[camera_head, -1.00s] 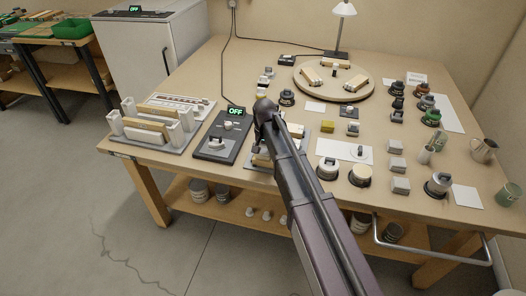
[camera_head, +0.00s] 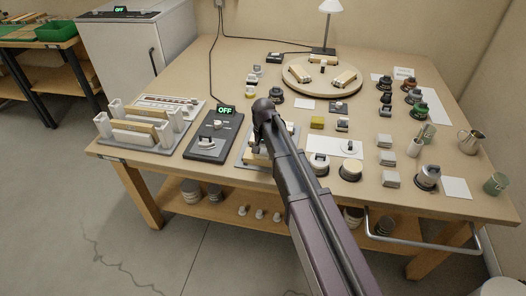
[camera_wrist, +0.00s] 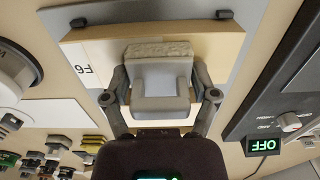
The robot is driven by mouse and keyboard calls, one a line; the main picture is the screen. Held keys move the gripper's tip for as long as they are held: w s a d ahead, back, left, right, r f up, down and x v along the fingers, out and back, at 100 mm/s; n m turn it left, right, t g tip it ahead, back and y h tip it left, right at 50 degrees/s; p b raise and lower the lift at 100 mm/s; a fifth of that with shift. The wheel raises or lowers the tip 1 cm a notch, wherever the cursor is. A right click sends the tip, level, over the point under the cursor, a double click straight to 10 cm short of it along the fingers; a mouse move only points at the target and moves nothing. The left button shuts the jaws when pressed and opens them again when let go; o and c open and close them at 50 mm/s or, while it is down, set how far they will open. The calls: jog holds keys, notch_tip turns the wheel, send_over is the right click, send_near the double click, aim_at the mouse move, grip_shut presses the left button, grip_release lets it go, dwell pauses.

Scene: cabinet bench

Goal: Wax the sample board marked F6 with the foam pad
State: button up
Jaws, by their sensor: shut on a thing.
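The sample board marked F6 (camera_wrist: 222,48) lies in a grey holder in the wrist view, its label upside down at the left of the picture. My gripper (camera_wrist: 164,96) is shut on the foam pad (camera_wrist: 160,50), which has a pale handle block and a rough beige foam edge. The pad is over the board; I cannot tell for certain whether the foam touches it. In the head view my arm hides the pad and most of the board.
A dark device with a green OFF display (camera_head: 224,110) stands left of the holder. A rack with upright boards (camera_head: 140,130) is farther left. A round turntable (camera_head: 322,88) with blocks is behind. Several jars and small blocks crowd the right side.

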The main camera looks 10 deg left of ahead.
jog(key=shift+a, duration=0.15)
jog(key=shift+w+a, duration=0.2)
jog(key=shift+a, duration=1.45)
jog(key=shift+a, duration=0.15)
jog(key=shift+w+a, duration=0.15)
jog(key=shift+a, duration=1.6)
jog(key=shift+r+p, duration=2.95)
jog(key=shift+p, duration=0.1)
